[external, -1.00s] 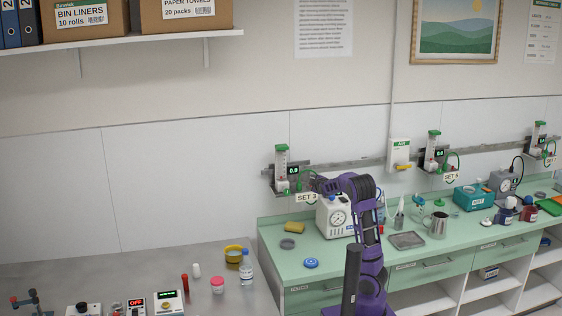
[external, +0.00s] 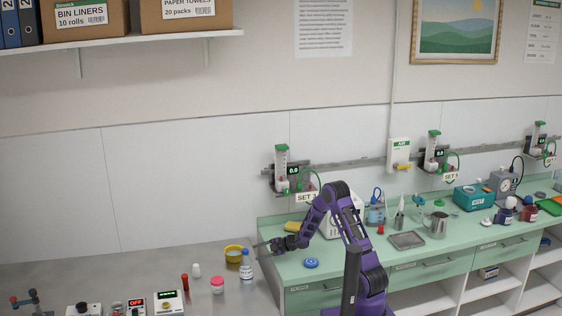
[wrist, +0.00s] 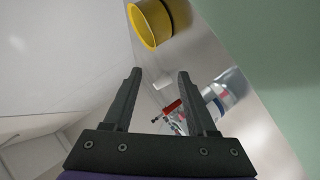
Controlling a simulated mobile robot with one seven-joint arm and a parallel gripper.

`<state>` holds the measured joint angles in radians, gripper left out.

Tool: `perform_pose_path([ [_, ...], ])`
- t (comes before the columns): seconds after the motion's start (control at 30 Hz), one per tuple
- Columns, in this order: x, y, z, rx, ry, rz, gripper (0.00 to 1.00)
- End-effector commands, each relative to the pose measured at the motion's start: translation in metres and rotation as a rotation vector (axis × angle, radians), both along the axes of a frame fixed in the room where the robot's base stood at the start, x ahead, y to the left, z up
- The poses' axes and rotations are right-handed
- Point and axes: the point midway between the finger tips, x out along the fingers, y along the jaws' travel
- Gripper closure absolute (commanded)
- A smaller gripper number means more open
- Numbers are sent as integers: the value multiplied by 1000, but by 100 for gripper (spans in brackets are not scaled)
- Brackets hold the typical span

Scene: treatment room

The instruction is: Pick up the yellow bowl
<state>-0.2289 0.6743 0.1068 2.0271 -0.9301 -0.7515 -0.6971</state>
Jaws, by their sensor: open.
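In the wrist view the bowl (wrist: 147,24) shows at the top, beyond the fingertips and partly cut off by the frame. My gripper (external: 262,245) is just to the right of the bowl in the external view, apart from it. In the wrist view my gripper (wrist: 159,75) is open with nothing between its two black fingers.
A pink-lidded jar (external: 217,285), a red tube (external: 185,282) and a white bottle (external: 196,270) stand to the left. The green counter (external: 290,270) adjoins on the right.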

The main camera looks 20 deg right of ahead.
Motion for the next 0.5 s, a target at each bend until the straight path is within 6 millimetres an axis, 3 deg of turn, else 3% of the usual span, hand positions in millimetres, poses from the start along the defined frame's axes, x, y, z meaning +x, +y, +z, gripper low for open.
perform_pose_path([
  [0.23,25,40,-24,-2,1,1,43],
  [0.5,37,57,-33,-2,0,-2,43],
])
